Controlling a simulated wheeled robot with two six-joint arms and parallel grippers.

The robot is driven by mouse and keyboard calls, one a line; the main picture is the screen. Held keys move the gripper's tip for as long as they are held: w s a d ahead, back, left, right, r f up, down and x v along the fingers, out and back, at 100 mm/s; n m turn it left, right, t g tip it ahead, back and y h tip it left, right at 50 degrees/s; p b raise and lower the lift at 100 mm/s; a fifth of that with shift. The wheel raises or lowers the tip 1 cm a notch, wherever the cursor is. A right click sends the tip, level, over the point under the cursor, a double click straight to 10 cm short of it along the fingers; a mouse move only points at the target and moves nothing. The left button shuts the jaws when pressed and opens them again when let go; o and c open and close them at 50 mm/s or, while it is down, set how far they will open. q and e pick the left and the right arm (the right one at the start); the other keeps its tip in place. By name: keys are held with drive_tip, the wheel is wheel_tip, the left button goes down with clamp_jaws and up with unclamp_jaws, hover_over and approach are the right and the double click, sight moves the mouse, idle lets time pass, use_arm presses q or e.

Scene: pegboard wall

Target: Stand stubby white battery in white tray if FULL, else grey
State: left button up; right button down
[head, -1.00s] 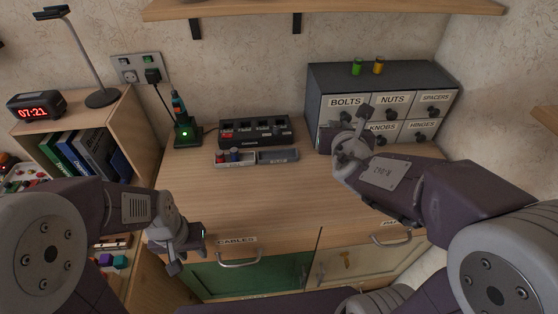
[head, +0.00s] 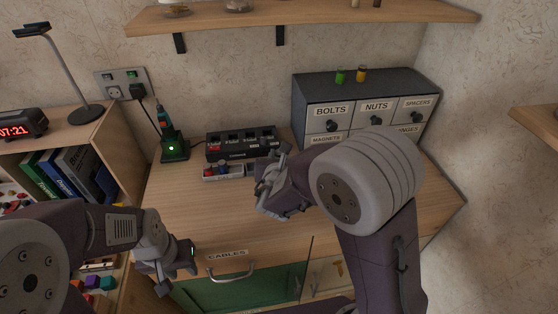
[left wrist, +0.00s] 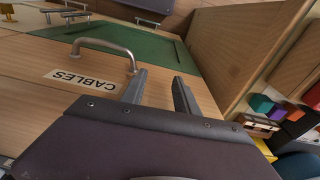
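The white tray (head: 222,174) lies on the desk in front of the black charger (head: 240,145), with a red and a blue battery in it. The grey tray beside it is mostly hidden behind my right gripper (head: 268,172). My right gripper hovers at the trays' right side; its fingers are too small and overlapped to judge. I cannot make out a stubby white battery; the charger's slots and small displays are too small to read. My left gripper (head: 178,275) is at the desk's front left, and its fingers stand apart and empty in the left wrist view (left wrist: 160,88).
A green-lit device (head: 173,147) stands left of the charger. The CABLES drawer handle (head: 233,276) is at the front. The desk's middle left is clear.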

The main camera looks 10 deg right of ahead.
drive_tip(key=shift+w+f, duration=0.1)
drive_tip(key=shift+f, duration=0.6)
drive_tip(key=shift+f, duration=0.1)
drive_tip(key=c, duration=1.2)
unclamp_jaws()
drive_tip(key=shift+c, duration=0.2)
